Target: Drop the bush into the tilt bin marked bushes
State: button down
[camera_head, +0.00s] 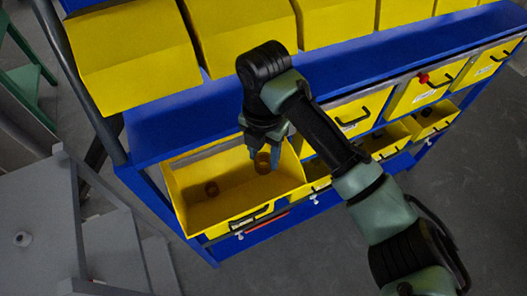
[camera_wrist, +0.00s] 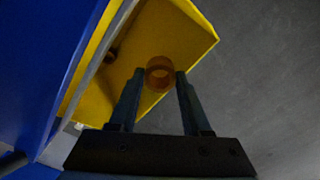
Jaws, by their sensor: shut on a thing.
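The bush is a small brown ring (camera_head: 263,163). My gripper (camera_head: 265,153) is shut on it and holds it over an open yellow tilt bin (camera_head: 240,217) at the lower left of the blue rack. In the wrist view the bush (camera_wrist: 160,73) sits between the two fingertips (camera_wrist: 159,76), with the yellow bin (camera_wrist: 193,38) behind it. No marking on this bin can be read.
The blue rack (camera_head: 180,130) has a row of yellow bins (camera_head: 135,55) above. More yellow tilt bins (camera_head: 345,122) with black handles and small labels run to the right, some tipped open. Grey panels (camera_head: 40,215) stand at the left. The floor on the right is clear.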

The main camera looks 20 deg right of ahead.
jog(key=shift+c, duration=1.4)
grip_release()
jog(key=shift+r, duration=0.15)
notch_tip(320, 180, up, 13)
jog(key=b, duration=0.2)
jog(key=shift+b, duration=0.35)
